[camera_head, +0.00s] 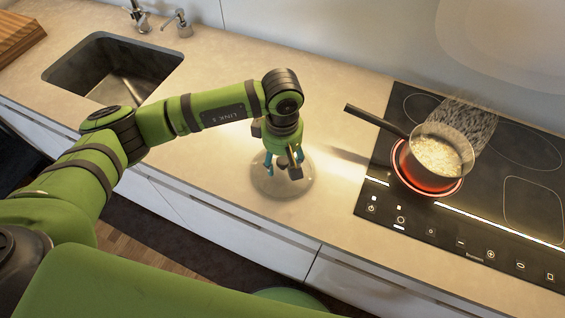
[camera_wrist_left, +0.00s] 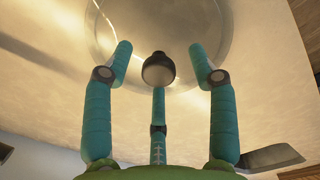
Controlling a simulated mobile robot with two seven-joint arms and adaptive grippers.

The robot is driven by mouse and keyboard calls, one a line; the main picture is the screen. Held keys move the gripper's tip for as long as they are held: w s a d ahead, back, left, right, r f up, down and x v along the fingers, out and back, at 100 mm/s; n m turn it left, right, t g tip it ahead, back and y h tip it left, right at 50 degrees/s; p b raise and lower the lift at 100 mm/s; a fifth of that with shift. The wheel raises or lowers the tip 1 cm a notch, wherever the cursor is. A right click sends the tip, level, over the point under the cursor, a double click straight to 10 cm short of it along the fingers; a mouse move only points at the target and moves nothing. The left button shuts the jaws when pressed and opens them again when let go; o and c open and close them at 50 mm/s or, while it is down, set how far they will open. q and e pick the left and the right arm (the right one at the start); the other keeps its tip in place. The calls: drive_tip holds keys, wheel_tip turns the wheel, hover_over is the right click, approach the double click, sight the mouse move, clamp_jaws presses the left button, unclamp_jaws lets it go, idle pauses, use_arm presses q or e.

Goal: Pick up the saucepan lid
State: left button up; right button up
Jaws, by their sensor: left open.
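The saucepan lid (camera_head: 268,188) is clear glass and lies on the beige countertop, left of the cooktop. In the left wrist view the glass lid (camera_wrist_left: 225,50) fills the upper middle, with its dark round knob (camera_wrist_left: 158,70) at the centre. My left gripper (camera_head: 284,168) is directly above the lid, pointing down. In the left wrist view its teal fingers (camera_wrist_left: 160,70) are spread open around the knob, with no clear contact. In the head view the gripper hides the knob. My right gripper is not in view.
A saucepan (camera_head: 440,152) with bubbling, steaming contents sits on a glowing red burner of the black cooktop (camera_head: 490,212). Its dark handle (camera_head: 375,120) points left over the counter. A sink (camera_head: 115,68) and faucet (camera_head: 140,18) are at upper left. A wooden board (camera_head: 18,35) lies in the corner.

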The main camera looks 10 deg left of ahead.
use_arm(q)
drive_tip(key=shift+f, duration=0.45)
clamp_jaws()
drive_tip(key=shift+r, duration=0.15)
